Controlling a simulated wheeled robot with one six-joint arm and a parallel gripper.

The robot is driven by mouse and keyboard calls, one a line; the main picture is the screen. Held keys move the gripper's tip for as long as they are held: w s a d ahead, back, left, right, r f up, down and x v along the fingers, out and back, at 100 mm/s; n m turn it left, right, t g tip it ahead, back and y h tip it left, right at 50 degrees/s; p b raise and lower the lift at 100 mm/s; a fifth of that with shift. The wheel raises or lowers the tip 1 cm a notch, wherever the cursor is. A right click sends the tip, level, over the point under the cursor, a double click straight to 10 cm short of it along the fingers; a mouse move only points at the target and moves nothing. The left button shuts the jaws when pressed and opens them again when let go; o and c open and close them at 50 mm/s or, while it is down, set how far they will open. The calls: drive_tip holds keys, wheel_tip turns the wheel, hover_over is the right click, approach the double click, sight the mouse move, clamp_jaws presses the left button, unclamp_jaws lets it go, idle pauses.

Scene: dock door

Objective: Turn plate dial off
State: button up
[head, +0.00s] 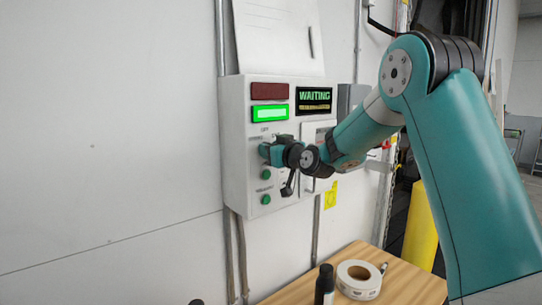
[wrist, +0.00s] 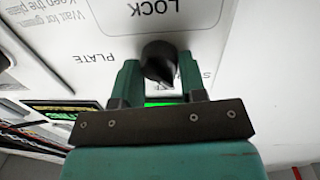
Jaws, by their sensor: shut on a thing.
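The plate dial (wrist: 159,60) is a black knob on the white control panel (head: 238,140). In the wrist view it sits between the two teal fingers of my gripper (wrist: 158,72), which is shut on it. In the head view my gripper (head: 270,153) is against the panel's front and hides the dial.
A wooden table (head: 420,290) below holds a tape roll (head: 352,273) and a black bottle (head: 324,283).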

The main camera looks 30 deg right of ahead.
drive_tip(key=m+b, duration=0.2)
drive_tip(key=m, duration=0.1)
drive_tip(key=shift+d+r+m+b, duration=0.1)
drive_tip(key=shift+m+b, duration=0.9)
drive_tip(key=shift+m, duration=1)
drive_tip(key=o, duration=0.9)
drive_tip(key=shift+y, duration=0.3)
drive_tip(key=s+d+b, duration=0.1)
drive_tip(key=s+b, duration=0.1)
drive_tip(key=s, duration=0.3)
drive_tip(key=s+b, duration=0.3)
drive_tip(key=s, duration=0.3)
drive_tip(key=s+d+b, duration=0.1)
drive_tip(key=s+b, duration=0.2)
drive_tip(key=s, duration=0.3)
drive_tip(key=shift+s+d+r, duration=0.1)
drive_tip(key=shift+d+r, duration=0.2)
drive_tip(key=shift+r, duration=0.1)
